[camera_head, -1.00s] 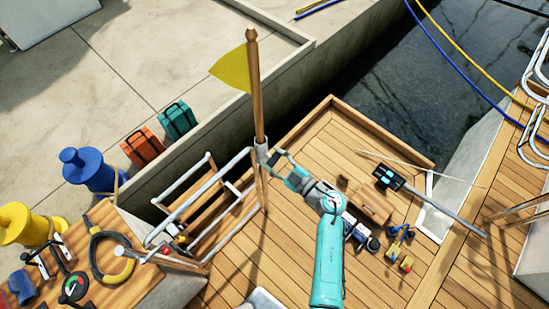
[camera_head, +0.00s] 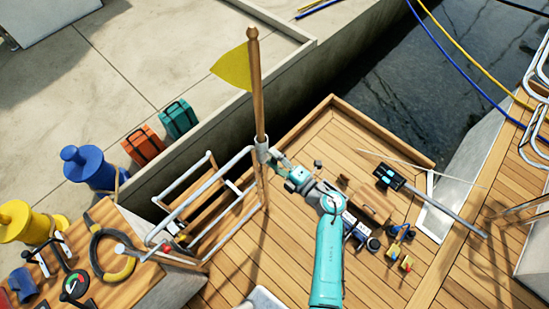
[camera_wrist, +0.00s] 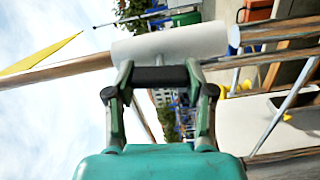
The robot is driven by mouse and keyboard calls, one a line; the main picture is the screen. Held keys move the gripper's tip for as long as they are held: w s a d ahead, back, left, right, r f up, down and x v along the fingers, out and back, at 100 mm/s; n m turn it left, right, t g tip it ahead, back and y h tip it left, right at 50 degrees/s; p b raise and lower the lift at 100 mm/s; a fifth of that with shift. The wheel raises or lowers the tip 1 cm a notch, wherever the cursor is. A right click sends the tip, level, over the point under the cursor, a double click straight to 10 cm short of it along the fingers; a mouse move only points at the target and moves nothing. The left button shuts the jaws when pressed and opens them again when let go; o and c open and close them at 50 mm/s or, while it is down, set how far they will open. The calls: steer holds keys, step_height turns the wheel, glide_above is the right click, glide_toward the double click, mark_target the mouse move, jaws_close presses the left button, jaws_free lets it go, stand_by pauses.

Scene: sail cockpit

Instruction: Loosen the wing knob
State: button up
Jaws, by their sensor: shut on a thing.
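The wing knob (camera_wrist: 160,76) is a dark bar in the wrist view, against the side of a pale grey tubular socket (camera_wrist: 172,43). My gripper (camera_wrist: 161,72) has one finger at each end of the bar and is shut on it. In the head view the socket (camera_head: 262,155) holds the wooden flagstaff (camera_head: 257,90) upright, with a yellow pennant (camera_head: 233,70) near its top. My gripper (camera_head: 276,160) reaches the socket from the right there. The knob is too small and covered to make out in that view.
A white rail frame (camera_head: 190,195) stands left of the staff. A bench (camera_head: 125,215) with tools is at the lower left. A wooden box (camera_head: 370,208) and small items lie on the deck right of my arm. The concrete quay (camera_head: 100,60) lies behind.

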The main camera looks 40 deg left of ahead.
steer(key=shift+f+n, duration=0.1)
steer(key=shift+n, duration=0.8)
steer(key=o, duration=1.2)
steer(key=shift+c, duration=0.2)
steer(key=s+d, duration=0.1)
steer(key=d, duration=1.1)
